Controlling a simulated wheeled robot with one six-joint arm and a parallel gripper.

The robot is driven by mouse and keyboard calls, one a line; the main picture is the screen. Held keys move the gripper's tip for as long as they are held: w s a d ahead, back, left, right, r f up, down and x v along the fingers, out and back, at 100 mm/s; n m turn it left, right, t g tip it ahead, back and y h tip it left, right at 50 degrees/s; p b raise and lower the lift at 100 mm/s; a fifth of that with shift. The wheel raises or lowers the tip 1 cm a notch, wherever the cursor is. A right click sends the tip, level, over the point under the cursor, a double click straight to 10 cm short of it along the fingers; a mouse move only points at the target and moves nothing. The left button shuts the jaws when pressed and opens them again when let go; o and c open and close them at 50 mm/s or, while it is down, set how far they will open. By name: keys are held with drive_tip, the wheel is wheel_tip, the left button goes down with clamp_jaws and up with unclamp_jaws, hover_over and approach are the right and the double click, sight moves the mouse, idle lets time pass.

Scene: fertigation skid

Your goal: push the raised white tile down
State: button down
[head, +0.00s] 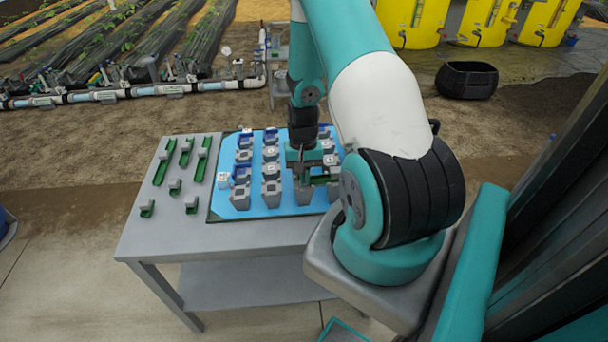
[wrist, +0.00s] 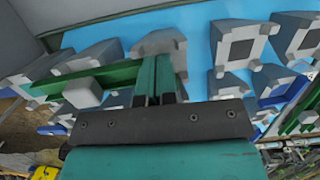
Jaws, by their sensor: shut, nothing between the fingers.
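My gripper (head: 303,176) is shut and empty, pointing down over the right part of the blue board (head: 222,206). In the wrist view its closed green fingers (wrist: 158,72) lie beside a green strip (wrist: 112,75) running left from them. A pale block (wrist: 83,94) sits at that strip, left of the fingers and apart from them. A grey block (wrist: 160,43) lies just beyond the fingertips; I cannot tell whether they touch. White tiles top several grey and blue holders, such as one white tile (head: 224,179) at the board's left edge. Which tile is raised is unclear.
The board lies on a grey table (head: 165,238). Several green pieces with pale blocks (head: 167,161) stand left of the board. Rows of grey holders (head: 271,193) surround my gripper closely. My own arm hides the board's right side in the head view.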

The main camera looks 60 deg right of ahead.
drive_tip(key=shift+f+b, duration=0.45)
drive_tip(key=shift+f, duration=0.25)
drive_tip(key=shift+r, duration=0.1)
wheel_tip(320, 180, up, 8)
drive_tip(key=p, duration=0.6)
drive_tip(key=shift+p, duration=0.3)
